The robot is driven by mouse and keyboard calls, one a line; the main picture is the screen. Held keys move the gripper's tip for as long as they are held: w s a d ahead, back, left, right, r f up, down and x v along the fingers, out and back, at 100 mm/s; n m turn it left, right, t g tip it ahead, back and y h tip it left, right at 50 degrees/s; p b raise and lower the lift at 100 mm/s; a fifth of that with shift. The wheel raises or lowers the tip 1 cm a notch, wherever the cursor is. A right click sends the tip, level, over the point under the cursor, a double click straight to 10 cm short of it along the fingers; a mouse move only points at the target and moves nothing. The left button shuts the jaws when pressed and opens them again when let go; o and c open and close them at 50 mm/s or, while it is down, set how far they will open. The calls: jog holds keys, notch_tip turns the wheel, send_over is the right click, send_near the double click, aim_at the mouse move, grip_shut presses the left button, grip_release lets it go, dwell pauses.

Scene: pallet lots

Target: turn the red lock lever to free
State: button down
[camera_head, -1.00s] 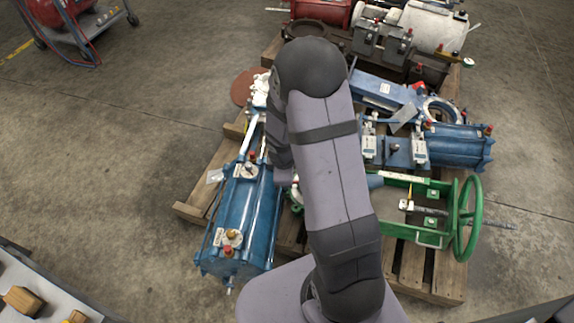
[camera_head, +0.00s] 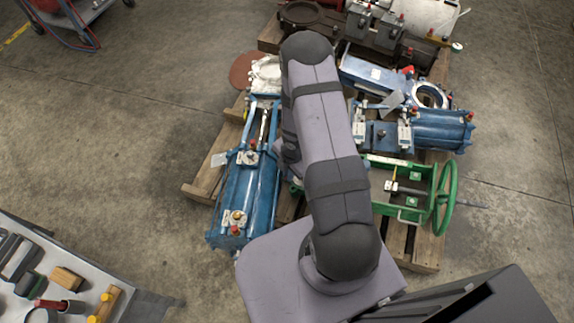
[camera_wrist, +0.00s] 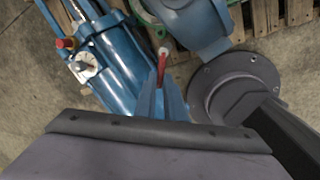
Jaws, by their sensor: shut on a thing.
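The red lever (camera_wrist: 161,68) shows in the wrist view as a thin red bar with a pale end, beside the blue cylinder. My gripper (camera_wrist: 161,88) is shut on the lever, which runs down between its two narrow fingers. The fingers hide the lever's lower part, and I cannot tell its lock position. In the head view my own arm hides the gripper and the lever.
A blue cylinder (camera_head: 247,197) lies on the wooden pallet (camera_head: 203,180); it also fills the wrist view's upper left (camera_wrist: 118,66). A green frame with a handwheel (camera_head: 446,199) and more blue parts (camera_head: 441,130) lie right of my arm. A bench (camera_head: 88,262) stands at lower left.

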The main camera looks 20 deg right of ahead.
jog(key=shift+s+d+n+p, duration=0.15)
jog(key=shift+n+p, duration=0.25)
jog(key=shift+p, duration=0.2)
jog(key=c, duration=1.8)
grip_release()
jog(key=shift+c, duration=0.2)
jog(key=shift+r, duration=0.15)
notch_tip(320, 180, up, 7)
jog(key=p, duration=0.5)
jog(key=shift+s, duration=0.35)
jog(key=shift+d, duration=0.1)
